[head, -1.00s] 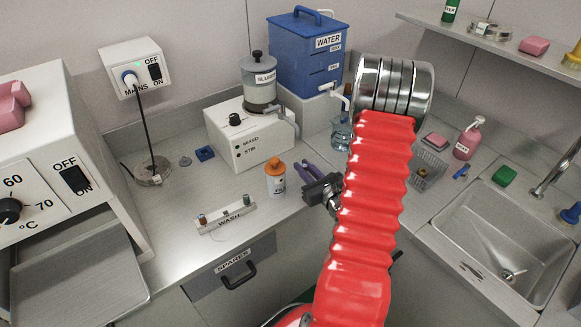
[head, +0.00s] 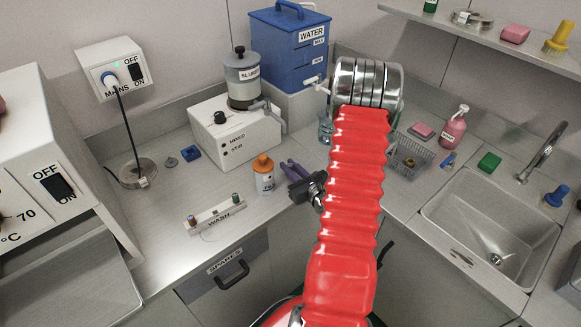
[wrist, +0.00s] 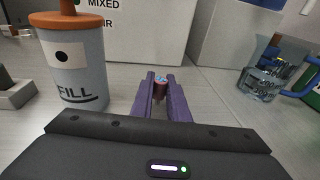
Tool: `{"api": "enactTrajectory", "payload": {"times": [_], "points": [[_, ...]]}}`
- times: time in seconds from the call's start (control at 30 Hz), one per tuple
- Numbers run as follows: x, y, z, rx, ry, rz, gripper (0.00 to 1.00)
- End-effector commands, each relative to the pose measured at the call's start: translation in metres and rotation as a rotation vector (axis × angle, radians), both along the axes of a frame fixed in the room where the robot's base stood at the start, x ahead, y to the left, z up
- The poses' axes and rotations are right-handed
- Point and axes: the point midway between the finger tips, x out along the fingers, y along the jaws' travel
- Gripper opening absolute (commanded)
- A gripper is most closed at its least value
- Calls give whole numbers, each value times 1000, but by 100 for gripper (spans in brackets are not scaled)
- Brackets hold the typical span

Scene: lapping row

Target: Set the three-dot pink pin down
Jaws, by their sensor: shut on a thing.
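My gripper has purple fingers and shows in the head view (head: 290,170) above the counter, right of the orange-capped bottle. In the wrist view my gripper (wrist: 160,90) is shut on a small pin (wrist: 160,90), dull pink with a pale bluish top, held between the fingertips. Its dots cannot be made out, and its lower part is hidden by the fingers. In the head view the pin is too small to tell. The WASH rack (head: 218,217) stands at the counter's front edge, left of my gripper, with small pins upright in it.
The orange-capped bottle (head: 264,175) stands close left of my gripper and also shows in the wrist view (wrist: 75,65). The MIXED/STIR machine (head: 237,135) is behind. A glass beaker (wrist: 272,68) stands to the right. Counter between rack and mains cable base (head: 138,173) is clear.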

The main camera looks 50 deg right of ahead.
Motion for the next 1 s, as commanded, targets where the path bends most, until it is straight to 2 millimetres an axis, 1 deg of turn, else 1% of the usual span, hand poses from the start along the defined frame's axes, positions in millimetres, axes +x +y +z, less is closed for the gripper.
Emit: {"api": "enactTrajectory", "payload": {"times": [0.37,0.4,0.63,0.67,1.0], "points": [[0,0,-3,0,0,-1,0],[0,-1,-3,-1,0,-2,16],[-1,-2,-2,-1,0,-4,32],[-1,-2,-2,-1,0,-4,33],[-2,-2,0,-1,-1,-5,33]]}}
